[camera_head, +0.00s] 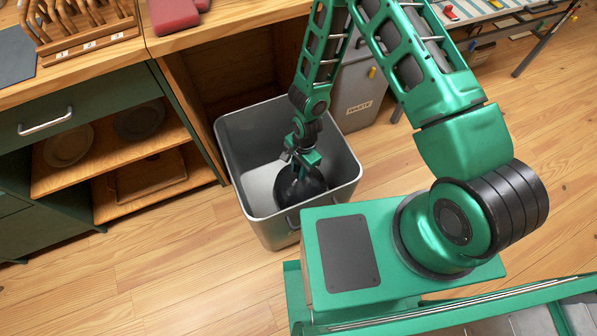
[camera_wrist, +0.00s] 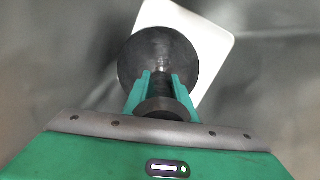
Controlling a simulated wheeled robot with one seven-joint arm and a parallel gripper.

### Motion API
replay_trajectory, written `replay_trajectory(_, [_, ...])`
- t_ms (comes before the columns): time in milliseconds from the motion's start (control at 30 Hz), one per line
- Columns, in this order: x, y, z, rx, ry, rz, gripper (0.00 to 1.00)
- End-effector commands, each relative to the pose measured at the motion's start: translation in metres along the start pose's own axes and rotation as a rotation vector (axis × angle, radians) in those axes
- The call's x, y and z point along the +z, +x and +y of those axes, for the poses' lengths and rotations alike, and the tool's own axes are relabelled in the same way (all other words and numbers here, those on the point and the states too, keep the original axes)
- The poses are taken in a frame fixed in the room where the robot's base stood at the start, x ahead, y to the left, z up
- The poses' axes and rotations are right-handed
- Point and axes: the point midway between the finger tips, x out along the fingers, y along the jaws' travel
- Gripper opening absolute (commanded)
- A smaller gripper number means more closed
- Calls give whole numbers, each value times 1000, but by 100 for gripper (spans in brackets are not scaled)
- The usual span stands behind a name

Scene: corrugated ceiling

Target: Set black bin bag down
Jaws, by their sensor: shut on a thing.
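The black bin bag (camera_head: 299,190) is a dark, round, shiny bundle inside an open grey bin (camera_head: 242,143). It sits low in the bin, towards the front right of the opening. My gripper (camera_head: 305,160) reaches down into the bin and is shut on the top of the bag. In the wrist view the green fingers of my gripper (camera_wrist: 160,88) close on the neck of the black bag (camera_wrist: 158,52). A pale patch (camera_wrist: 208,35) shows behind the bag. I cannot tell whether the bag touches the bin's floor.
A grey bin marked WASTE (camera_head: 362,88) stands just behind the open bin. A green cabinet with wooden shelves (camera_head: 155,180) is close on the left, with plates and a tray on it. Wooden floor (camera_head: 180,270) is free in front.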

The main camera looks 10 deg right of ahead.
Motion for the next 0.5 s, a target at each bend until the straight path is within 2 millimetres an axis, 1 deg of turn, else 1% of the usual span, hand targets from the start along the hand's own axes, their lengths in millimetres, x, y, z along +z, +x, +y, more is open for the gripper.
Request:
replay_trajectory(33, [0,7,0,1,0,-1,0])
replay_trajectory(100, [-1,14,0,-1,0,-1,0])
replay_trajectory(167, [-2,18,0,-1,-1,-1,0])
replay_trajectory(500, [-2,20,0,-1,-1,0,0])
